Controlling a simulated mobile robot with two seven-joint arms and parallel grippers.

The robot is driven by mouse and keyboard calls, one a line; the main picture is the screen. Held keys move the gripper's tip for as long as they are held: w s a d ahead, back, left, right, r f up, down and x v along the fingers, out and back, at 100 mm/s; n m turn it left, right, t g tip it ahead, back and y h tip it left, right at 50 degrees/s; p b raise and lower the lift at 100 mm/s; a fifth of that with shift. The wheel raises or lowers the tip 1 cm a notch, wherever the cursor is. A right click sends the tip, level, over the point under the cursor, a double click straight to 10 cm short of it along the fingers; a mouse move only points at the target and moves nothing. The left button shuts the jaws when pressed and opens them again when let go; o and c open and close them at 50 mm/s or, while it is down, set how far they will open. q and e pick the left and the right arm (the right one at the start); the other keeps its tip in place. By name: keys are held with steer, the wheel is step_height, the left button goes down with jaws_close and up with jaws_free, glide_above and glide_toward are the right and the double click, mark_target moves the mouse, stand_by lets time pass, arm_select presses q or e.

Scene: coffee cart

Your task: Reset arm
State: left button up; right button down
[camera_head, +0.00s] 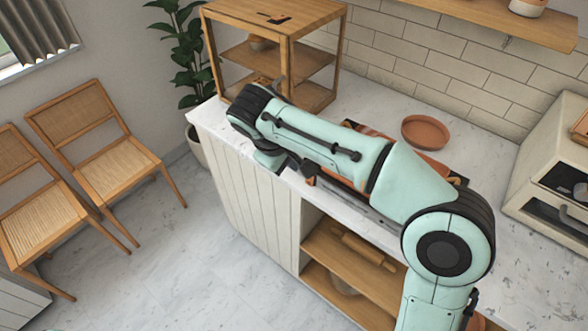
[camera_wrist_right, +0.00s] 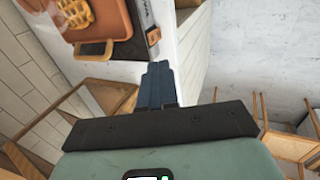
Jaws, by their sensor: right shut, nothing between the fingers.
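My right arm reaches in from the lower right of the head view and extends left over the counter (camera_head: 480,160). My right gripper (camera_head: 294,163) is at the counter's front edge, partly hidden by my own wrist. In the right wrist view the two dark fingers of the right gripper (camera_wrist_right: 158,82) are together, with nothing between them. An orange waffle maker (camera_wrist_right: 115,22) with a waffle (camera_wrist_right: 76,14) on it lies ahead of the fingers, apart from them. In the head view my arm hides most of this waffle maker (camera_head: 432,166). My left gripper is not in view.
A wooden shelf unit (camera_head: 246,55) stands on the counter behind my wrist. A terracotta dish (camera_head: 425,132) and a cream oven (camera_head: 545,170) are at the right. A rolling pin (camera_head: 362,248) lies on the shelf below. Two chairs (camera_head: 105,160) stand left; the floor between is clear.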

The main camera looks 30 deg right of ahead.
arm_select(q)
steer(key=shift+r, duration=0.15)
arm_select(e)
steer(key=shift+s+a+r, duration=0.1)
steer(key=shift+a+r, duration=0.05)
steer(key=shift+r, duration=0.5)
steer(key=s+a+f+g+y+p, duration=0.1)
steer(key=s+a+f+y, duration=0.2)
steer(key=f, duration=1.2)
steer(key=a+f+g+y+p, duration=0.15)
steer(key=a+f, duration=0.35)
steer(key=f, duration=1)
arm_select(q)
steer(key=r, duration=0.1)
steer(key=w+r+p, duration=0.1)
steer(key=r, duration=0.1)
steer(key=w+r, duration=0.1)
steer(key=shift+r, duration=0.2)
arm_select(e)
steer(key=s+f+m+y, duration=0.1)
steer(key=s+f+m, duration=0.3)
steer(key=s+f, duration=0.4)
steer(key=s+a+f+m+y, duration=0.1)
steer(key=s+f+m, duration=0.3)
steer(key=s+f, duration=0.5)
steer(key=s+y, duration=0.1)
steer(key=s, duration=0.5)
steer(key=shift+a, duration=0.2)
steer(key=shift+m+y, duration=0.25)
steer(key=shift+m, duration=0.05)
